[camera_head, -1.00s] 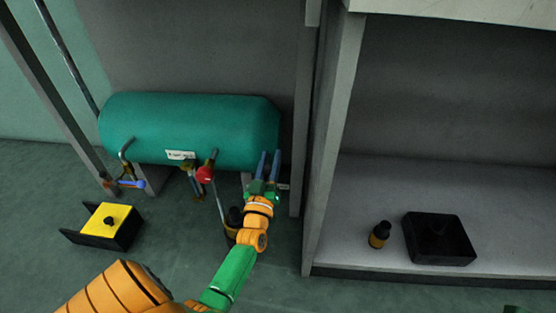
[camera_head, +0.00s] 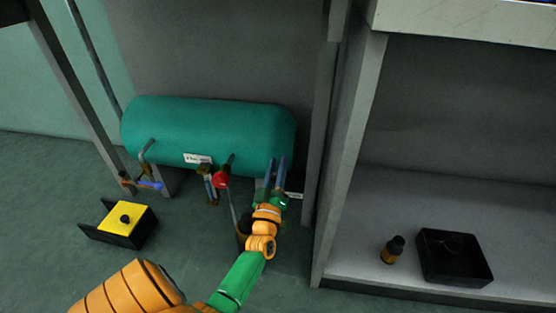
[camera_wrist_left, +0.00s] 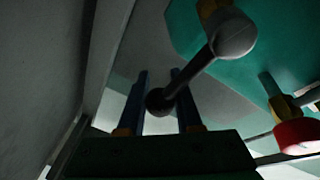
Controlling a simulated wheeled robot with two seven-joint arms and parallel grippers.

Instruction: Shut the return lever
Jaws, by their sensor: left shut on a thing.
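A grey lever (camera_wrist_left: 200,68) with a round hub and a ball end shows in the left wrist view, below the green tank (camera_wrist_left: 275,50). I take it as the return lever; its label is not readable. My left gripper (camera_wrist_left: 160,100) is shut on the lever's ball end, one finger on each side. In the head view my left gripper (camera_head: 275,172) is at the right end of the green tank (camera_head: 210,130) and hides the lever. The arm slants from hub to ball, but its full travel cannot be told. My right gripper is not in view.
Left of my gripper, a red knob (camera_head: 221,179) and a blue handle (camera_head: 150,185) hang under the tank. A yellow-topped black box (camera_head: 125,220) is on the floor. A grey post stands close right. The shelf holds a small bottle (camera_head: 392,250) and black tray (camera_head: 430,268).

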